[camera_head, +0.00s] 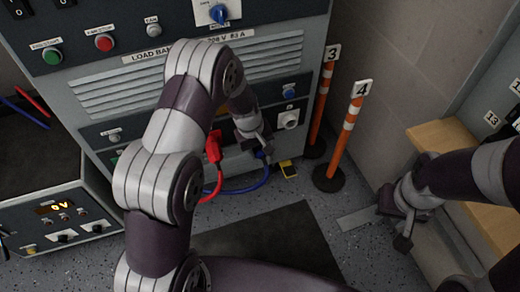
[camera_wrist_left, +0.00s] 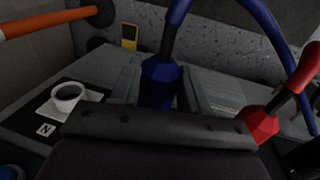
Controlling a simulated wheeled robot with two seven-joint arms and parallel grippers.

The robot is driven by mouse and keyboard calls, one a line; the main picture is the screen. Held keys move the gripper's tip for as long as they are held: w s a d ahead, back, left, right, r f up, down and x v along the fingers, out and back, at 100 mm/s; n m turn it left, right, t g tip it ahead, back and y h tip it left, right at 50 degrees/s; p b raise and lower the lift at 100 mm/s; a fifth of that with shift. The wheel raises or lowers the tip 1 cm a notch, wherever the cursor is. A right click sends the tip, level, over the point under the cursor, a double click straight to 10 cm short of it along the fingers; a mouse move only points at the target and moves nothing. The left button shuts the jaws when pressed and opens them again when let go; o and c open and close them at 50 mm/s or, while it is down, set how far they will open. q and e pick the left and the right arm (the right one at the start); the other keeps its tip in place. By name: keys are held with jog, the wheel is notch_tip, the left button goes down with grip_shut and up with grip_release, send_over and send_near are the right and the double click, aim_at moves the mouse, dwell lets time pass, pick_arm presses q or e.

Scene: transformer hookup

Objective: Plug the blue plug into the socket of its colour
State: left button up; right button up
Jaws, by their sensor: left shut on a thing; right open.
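My left gripper (camera_head: 256,142) is at the lower front panel of the load bank (camera_head: 190,75), shut on the blue plug. The blue plug (camera_wrist_left: 160,84) stands between its grey fingers in the left wrist view, with a blue cable rising from its back. In the head view only a small part of the blue plug (camera_head: 263,156) shows below the gripper. No blue socket is clearly visible; the arm and gripper cover part of the panel, and I cannot tell whether the plug's front touches it. My right gripper (camera_head: 402,222) is open and empty at the right, low by a wooden bench.
A red plug (camera_head: 213,147) with a red cable is at the panel left of my gripper. A white socket marked N (camera_head: 289,119) is to its right. Orange posts 3 (camera_head: 322,100) and 4 (camera_head: 346,135) stand at the right. A yellow device (camera_head: 289,169) lies on the floor.

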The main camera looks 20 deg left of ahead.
pick_arm(q)
jog(key=shift+w+a+p, duration=0.2)
jog(key=shift+w+a, duration=0.2)
jog(key=shift+w, duration=0.2)
jog(key=shift+w+a+p, duration=0.15)
jog(key=shift+w+a, duration=0.2)
jog(key=shift+w, duration=0.2)
jog(key=o, duration=1.4)
jog(key=r+p, duration=0.4)
jog(key=s+a+r+p, duration=0.1)
jog(key=r+p, duration=0.1)
jog(key=r, duration=0.1)
jog(key=shift+p, duration=0.3)
jog(key=shift+f, duration=0.1)
notch_tip(320, 180, up, 12)
jog(key=s+a+p, duration=0.1)
jog(key=a+p, duration=0.1)
jog(key=p, duration=0.2)
jog(key=shift+s+r+p, duration=0.15)
jog(key=shift+r+p, duration=0.1)
jog(key=shift+p, duration=0.15)
